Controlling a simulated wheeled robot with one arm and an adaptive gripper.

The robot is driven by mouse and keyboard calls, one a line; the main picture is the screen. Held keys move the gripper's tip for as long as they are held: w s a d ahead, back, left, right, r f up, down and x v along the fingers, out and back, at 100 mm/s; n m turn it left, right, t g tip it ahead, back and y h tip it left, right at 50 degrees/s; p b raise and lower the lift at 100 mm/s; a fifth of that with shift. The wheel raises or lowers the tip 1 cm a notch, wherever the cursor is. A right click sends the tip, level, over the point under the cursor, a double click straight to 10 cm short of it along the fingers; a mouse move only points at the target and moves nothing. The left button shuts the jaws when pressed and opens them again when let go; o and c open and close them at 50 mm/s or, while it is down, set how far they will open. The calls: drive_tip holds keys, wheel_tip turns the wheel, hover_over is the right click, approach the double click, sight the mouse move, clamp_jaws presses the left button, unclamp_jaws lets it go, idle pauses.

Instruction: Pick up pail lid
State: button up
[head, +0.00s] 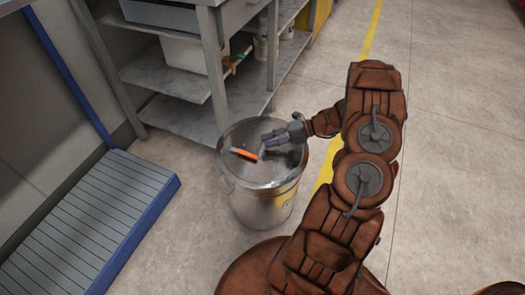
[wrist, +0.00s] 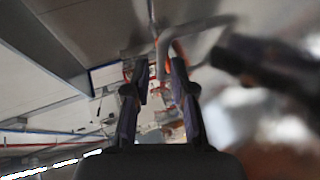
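A shiny metal pail (head: 262,207) stands on the floor in the head view. Its round grey lid (head: 255,172) is on top and looks reflective. An orange and dark bar (head: 243,154) shows on the lid, possibly its handle. My gripper (head: 263,143) is over the lid, close to this bar, reaching in from the right. In the wrist view my gripper (wrist: 159,65) has its two fingers apart. A thin grey bar (wrist: 161,68) shows in the gap between them. Whether the fingers touch it, or how much is reflection, I cannot tell.
A metal workbench with shelves (head: 182,118) stands just behind the pail, its leg close to the rim. A ribbed platform with a blue edge (head: 95,215) lies to the left. Open concrete floor (head: 450,150) with a yellow line is to the right.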

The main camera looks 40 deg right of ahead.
drive_tip(key=shift+b+x, duration=0.3)
drive_tip(key=shift+x, duration=1.2)
clamp_jaws()
